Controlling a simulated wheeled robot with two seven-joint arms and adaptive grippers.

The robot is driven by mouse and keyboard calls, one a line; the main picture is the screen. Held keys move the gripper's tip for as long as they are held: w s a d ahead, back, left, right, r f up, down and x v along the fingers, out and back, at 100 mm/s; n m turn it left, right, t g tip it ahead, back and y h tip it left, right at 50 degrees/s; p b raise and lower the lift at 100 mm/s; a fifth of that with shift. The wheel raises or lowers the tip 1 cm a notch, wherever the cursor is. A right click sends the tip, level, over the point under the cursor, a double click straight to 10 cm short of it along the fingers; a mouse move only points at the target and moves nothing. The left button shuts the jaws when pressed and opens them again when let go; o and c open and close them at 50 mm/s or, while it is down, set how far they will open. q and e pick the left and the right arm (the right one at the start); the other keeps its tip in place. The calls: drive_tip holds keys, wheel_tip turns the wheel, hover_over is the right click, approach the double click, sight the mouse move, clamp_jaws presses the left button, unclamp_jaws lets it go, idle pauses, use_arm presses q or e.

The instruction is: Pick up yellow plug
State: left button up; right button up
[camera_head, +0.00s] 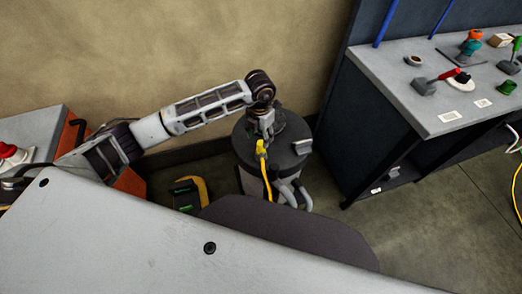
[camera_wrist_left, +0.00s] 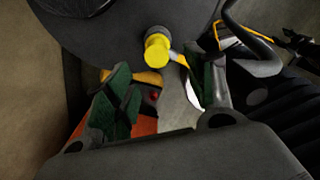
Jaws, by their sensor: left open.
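The yellow plug (camera_head: 261,147) is at the near edge of a dark round-topped canister (camera_head: 289,157), with a yellow cord hanging down from it. My left gripper (camera_head: 262,138) is right above the plug, pointing down. In the left wrist view the plug (camera_wrist_left: 157,50) shows as a round yellow end, ahead of the gap between the fingers. The left gripper (camera_wrist_left: 163,82) has green-padded fingers spread apart, with nothing held between them. Whether a finger touches the plug cannot be told. My right gripper is in neither view.
A grey workbench (camera_head: 390,67) with several tools stands to the right. A yellow and black item (camera_head: 188,193) lies on the floor left of the canister. An orange-sided cabinet (camera_head: 73,132) stands at the left. A wall is close behind the canister.

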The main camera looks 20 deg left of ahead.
sight(261, 143)
use_arm(q)
drive_tip(key=shift+f, duration=1.2)
drive_tip(key=shift+w+f, duration=0.25)
drive_tip(key=shift+f, duration=1.05)
drive_tip(key=shift+w+f, duration=0.2)
drive_tip(key=shift+f, duration=1.1)
drive_tip(key=c, duration=1.1)
